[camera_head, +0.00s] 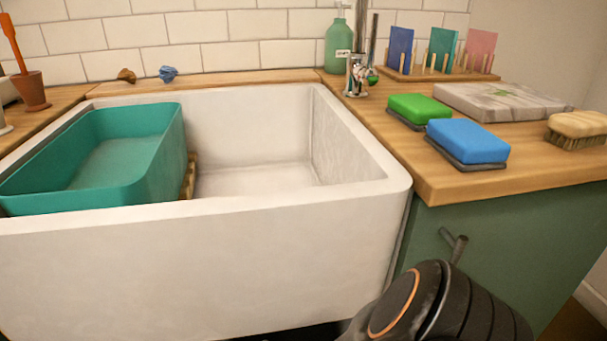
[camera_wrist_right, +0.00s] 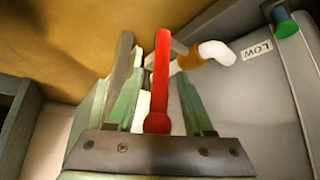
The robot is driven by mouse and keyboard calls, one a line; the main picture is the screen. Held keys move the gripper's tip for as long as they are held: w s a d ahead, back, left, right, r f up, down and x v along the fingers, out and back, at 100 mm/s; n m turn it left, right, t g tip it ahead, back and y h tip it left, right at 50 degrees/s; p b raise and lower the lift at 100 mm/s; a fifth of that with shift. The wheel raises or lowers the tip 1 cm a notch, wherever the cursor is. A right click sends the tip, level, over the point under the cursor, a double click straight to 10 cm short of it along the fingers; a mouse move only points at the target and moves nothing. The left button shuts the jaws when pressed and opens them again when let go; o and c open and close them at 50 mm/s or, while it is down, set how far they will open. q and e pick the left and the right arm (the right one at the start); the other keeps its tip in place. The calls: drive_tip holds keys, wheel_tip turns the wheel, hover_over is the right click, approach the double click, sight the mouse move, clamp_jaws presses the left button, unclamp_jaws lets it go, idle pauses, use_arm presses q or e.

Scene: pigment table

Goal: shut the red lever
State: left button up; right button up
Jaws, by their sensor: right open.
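The red lever (camera_wrist_right: 161,75) shows only in the right wrist view, a straight bar with a round knob-like end near the gripper. Its far end is beside a brass-coloured fitting (camera_wrist_right: 186,60) with a white, bent end. My right gripper (camera_wrist_right: 153,72) is open, with its greenish fingers on either side of the lever. I cannot tell whether a finger touches it. In the head view my right arm is at the bottom right, and its gripper is hidden. The lever is not visible there. My left gripper is in neither view.
A grey panel with a LOW label (camera_wrist_right: 257,49) and a green knob (camera_wrist_right: 286,25) lies right of the lever. In the head view, the white sink (camera_head: 190,265) holds a teal basin (camera_head: 85,185). Sponges and a board (camera_head: 500,101) lie on the counter.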

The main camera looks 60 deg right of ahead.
use_arm(q)
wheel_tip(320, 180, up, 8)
drive_tip(key=p, duration=0.6)
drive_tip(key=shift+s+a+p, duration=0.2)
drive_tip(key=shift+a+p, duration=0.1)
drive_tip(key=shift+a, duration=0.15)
use_arm(e)
drive_tip(key=v, duration=1.1)
drive_tip(key=shift+r, duration=0.25)
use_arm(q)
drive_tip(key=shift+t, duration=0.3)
use_arm(e)
drive_tip(key=shift+w, duration=0.1)
